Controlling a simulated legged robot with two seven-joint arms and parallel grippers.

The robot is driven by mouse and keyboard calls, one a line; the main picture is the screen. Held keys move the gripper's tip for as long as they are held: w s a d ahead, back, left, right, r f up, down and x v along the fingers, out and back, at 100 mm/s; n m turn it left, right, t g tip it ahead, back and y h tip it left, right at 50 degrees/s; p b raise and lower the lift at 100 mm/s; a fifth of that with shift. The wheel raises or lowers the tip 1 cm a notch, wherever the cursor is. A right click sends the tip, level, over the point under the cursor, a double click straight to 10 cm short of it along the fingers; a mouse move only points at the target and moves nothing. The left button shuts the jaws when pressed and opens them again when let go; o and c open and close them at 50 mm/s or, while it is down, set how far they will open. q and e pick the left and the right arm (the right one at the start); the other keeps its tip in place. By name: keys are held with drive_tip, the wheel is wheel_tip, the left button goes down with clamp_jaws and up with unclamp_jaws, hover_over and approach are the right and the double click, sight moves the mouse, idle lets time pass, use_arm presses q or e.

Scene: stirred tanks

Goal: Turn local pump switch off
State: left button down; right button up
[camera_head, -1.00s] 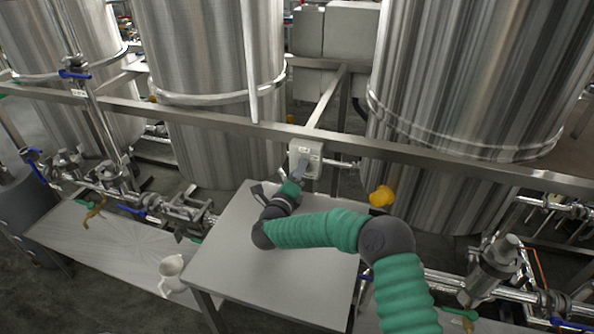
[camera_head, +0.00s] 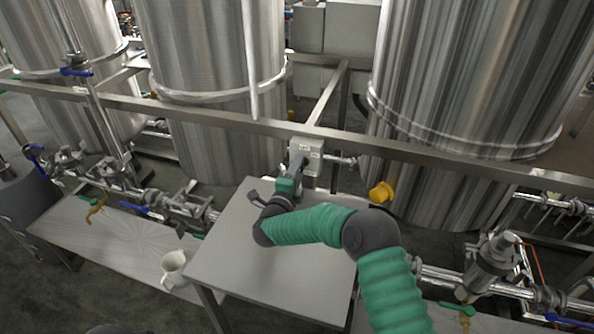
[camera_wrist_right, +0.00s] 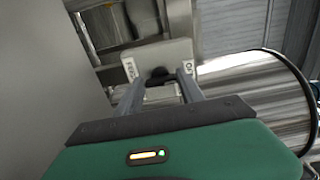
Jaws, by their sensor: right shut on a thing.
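The local pump switch is a pale grey box (camera_head: 311,148) fixed to the metal rail, with small labels on its face. In the right wrist view the box (camera_wrist_right: 178,52) shows a label on each side and a dark knob (camera_wrist_right: 156,73) in its middle. My right gripper (camera_head: 299,164) reaches the front of the box from below. In the wrist view its two grey fingers (camera_wrist_right: 157,78) stand on either side of the knob, shut on it. The knob's exact turn angle is hard to tell. My left gripper is not in view.
A bare metal table (camera_head: 235,245) lies under my right arm. A horizontal rail (camera_head: 400,155) crosses before large steel tanks (camera_head: 205,90). A yellow part (camera_head: 381,192) sits right of the switch.

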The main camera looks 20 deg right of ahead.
drive_tip(key=shift+d+f, duration=0.1)
drive_tip(key=shift+f, duration=0.15)
drive_tip(key=o, duration=1.4)
drive_tip(key=shift+c, duration=0.2)
drive_tip(key=shift+r, duration=0.1)
drive_tip(key=shift+s+a, duration=0.2)
drive_tip(key=shift+s, duration=0.05)
drive_tip(key=v, duration=1.6)
